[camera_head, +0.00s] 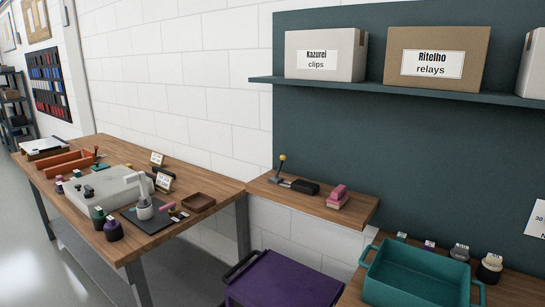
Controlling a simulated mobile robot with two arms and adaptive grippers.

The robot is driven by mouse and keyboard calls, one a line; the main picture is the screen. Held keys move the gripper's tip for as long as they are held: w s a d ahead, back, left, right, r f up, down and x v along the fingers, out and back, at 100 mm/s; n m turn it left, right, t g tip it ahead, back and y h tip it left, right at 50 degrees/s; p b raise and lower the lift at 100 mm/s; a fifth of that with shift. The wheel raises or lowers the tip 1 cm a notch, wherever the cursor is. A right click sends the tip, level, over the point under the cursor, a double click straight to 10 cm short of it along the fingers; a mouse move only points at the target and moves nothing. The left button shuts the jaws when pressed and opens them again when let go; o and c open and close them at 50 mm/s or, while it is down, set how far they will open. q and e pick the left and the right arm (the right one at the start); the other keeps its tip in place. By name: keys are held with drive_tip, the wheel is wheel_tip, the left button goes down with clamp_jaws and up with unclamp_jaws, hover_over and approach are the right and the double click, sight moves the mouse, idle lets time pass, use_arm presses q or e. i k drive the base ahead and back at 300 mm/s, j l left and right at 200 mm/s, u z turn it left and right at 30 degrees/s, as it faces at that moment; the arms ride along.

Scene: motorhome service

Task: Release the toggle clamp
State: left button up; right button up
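What looks like the toggle clamp (294,183) sits on a small wooden wall shelf (318,202) at the centre of the head view. It has a dark body and a grey lever (279,170) with a yellow-orange knob at its top. The lever stands up, tilted slightly. Whether the clamp grips anything is too small to tell. Neither of my grippers is in view.
A pink-and-cream object (338,197) stands right of the clamp on the shelf. A purple cart (282,280) stands below. A teal crate (420,276) is at lower right. A cluttered workbench (128,243) is at left. Boxes line the upper shelf (375,87).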

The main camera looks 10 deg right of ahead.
sight(283, 158)
drive_tip(key=i+l+u, duration=0.2)
drive_tip(key=i+l, duration=0.25)
drive_tip(key=i+l+u, duration=0.2)
drive_tip(key=i+l, duration=0.25)
drive_tip(key=l, duration=0.15)
